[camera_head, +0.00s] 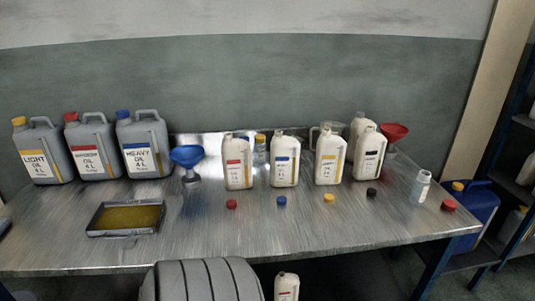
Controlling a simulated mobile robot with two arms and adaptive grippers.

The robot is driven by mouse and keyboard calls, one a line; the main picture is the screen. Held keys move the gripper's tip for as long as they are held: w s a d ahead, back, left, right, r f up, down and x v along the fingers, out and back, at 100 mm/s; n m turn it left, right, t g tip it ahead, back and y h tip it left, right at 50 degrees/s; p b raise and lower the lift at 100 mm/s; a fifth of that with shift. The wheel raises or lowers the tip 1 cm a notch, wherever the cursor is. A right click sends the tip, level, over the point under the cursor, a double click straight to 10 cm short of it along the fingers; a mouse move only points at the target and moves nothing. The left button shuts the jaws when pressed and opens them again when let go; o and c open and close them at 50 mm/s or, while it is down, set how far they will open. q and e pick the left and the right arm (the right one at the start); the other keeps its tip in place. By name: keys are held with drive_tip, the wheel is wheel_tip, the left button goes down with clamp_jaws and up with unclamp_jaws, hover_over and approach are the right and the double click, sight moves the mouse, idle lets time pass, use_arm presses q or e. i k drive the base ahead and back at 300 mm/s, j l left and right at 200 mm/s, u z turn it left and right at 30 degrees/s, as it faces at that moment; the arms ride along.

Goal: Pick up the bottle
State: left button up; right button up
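Several cream bottles stand upright and uncapped in a row on the metal table (120,258): one with a red label (238,164), one with a blue label (285,162), one with a yellow label (329,161) and one with a black label (369,156). A small clear bottle (421,188) stands open at the right. Loose caps lie in front: red (231,204), blue (281,201), yellow (328,198), black (371,192), and another red (448,205) by the clear bottle. Which bottle is meant cannot be told. Neither gripper is in view.
Grey oil jugs (95,150) stand at the back left. A blue funnel (187,158), a red funnel (395,132) and an oil tray (97,219) are on the table. A ribbed grey object (205,281) and another bottle (286,288) show below the front edge. The front strip is clear.

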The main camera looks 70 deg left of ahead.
sight(330, 150)
drive_tip(key=u, duration=1.95)
